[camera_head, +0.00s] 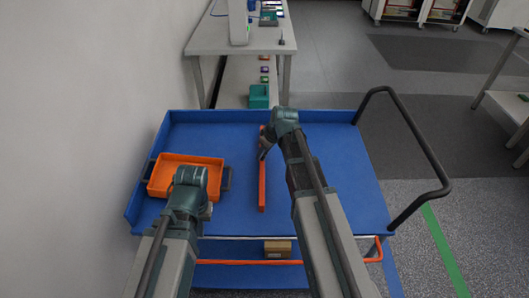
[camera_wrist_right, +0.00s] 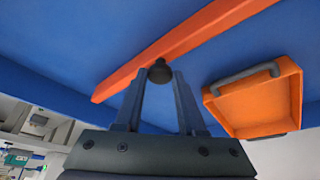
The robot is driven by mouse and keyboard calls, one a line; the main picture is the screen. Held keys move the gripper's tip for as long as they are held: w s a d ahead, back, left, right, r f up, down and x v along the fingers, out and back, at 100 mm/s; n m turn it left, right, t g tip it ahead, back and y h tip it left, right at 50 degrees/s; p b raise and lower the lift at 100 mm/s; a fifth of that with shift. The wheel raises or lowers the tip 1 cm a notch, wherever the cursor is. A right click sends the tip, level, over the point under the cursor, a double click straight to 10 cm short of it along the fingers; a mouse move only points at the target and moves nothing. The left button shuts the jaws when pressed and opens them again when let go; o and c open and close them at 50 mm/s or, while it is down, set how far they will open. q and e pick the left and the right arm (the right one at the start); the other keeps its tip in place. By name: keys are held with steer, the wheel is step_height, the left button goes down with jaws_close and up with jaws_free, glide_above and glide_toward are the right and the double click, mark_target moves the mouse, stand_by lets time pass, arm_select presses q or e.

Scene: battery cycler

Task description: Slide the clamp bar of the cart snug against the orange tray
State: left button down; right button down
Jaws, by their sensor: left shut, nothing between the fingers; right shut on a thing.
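The orange tray (camera_head: 187,161) with dark side handles lies on the left part of the blue cart top (camera_head: 345,180). The orange clamp bar (camera_head: 262,195) runs front to back near the middle of the top, with a clear blue gap between it and the tray. My right gripper (camera_head: 265,149) is at the bar. In the right wrist view its fingers (camera_wrist_right: 160,80) are shut on the bar's dark knob (camera_wrist_right: 159,71); the bar (camera_wrist_right: 180,42) and tray (camera_wrist_right: 262,98) are apart there too. My left gripper (camera_head: 207,212) is shut and empty in front of the tray, mostly hidden by its wrist.
A black push handle (camera_head: 425,150) rises at the cart's right side. A cardboard box (camera_head: 277,249) sits on the lower level. A wall is close on the left, and a table (camera_head: 265,40) with a green bin (camera_head: 259,96) near it stands behind.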

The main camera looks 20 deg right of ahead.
steer(key=a, duration=0.3)
steer(key=w+a, duration=0.1)
steer(key=a, duration=0.1)
steer(key=w+a, duration=0.1)
steer(key=a, duration=0.2)
steer(key=shift+w+a, duration=0.25)
steer(key=shift+a, duration=0.05)
steer(key=c, duration=0.5)
jaws_free()
steer(key=shift+r, duration=0.1)
steer(key=p+v, duration=1.2)
steer(key=v, duration=0.1)
steer(key=shift+s+r+p, duration=0.2)
steer(key=shift+p, duration=0.15)
steer(key=shift+d, duration=0.1)
